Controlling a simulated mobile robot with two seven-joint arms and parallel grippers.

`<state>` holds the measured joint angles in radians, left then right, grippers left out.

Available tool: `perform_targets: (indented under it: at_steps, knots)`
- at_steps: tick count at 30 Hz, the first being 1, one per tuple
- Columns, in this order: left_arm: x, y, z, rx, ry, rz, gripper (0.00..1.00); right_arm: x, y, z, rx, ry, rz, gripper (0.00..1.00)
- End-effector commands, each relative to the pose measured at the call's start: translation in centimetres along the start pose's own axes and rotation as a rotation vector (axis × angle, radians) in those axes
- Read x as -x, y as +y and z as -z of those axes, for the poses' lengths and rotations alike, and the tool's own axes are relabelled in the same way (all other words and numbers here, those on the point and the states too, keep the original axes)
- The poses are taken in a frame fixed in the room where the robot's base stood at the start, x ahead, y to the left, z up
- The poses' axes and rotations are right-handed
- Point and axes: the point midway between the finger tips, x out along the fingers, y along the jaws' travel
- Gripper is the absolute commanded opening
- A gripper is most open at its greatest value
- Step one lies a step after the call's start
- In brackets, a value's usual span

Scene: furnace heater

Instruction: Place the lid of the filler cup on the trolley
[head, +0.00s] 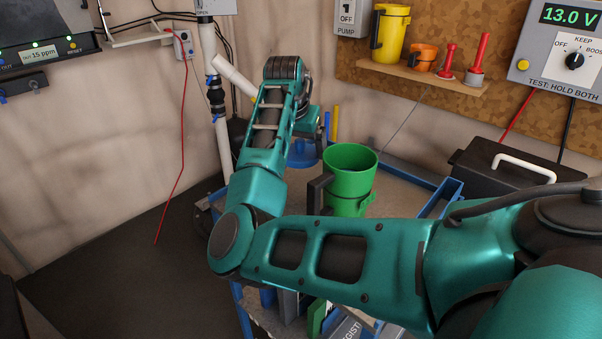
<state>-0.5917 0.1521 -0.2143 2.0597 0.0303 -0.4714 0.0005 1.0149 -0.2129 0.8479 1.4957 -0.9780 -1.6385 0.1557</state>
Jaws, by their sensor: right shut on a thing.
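My right arm reaches in from the right, bends at the elbow and runs up over the trolley (398,183). My right gripper (303,138) points down behind my forearm and is largely hidden. It is shut on a blue round piece that looks like the lid (303,160), held left of the green cup (350,182). The green cup stands upright with its top open and a dark handle on its left. I cannot tell whether the lid touches anything below it. My left gripper is not in view.
A dark box with a white handle (525,167) is at the right. A shelf (425,74) holds a yellow jug (390,32), an orange cup (422,57) and red-handled tools. A white pipe (213,80) stands behind my forearm. Yellow and blue upright pieces (335,122) stand behind the green cup.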

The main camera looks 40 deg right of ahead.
Motion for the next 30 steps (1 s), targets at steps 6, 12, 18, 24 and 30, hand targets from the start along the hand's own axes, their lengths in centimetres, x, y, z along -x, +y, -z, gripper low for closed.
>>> perform_targets:
  at_steps: [6,12,18,24,30]
  knots:
    - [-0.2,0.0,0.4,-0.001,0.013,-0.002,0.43,-1.8,0.0,-0.8,0.001,-0.001,0.0,0.56]
    - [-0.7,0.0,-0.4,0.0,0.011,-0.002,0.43,-5.2,0.0,-2.2,0.003,-0.002,0.0,0.56]
    - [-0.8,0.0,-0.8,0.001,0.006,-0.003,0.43,-6.4,0.0,-2.6,0.0,0.001,0.001,0.56]
    - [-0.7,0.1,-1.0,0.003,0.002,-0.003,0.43,-6.3,0.0,-2.6,0.0,0.001,0.001,0.56]
    - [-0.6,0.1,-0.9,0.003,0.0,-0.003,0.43,-6.6,0.0,-2.7,0.0,0.001,0.001,0.98]
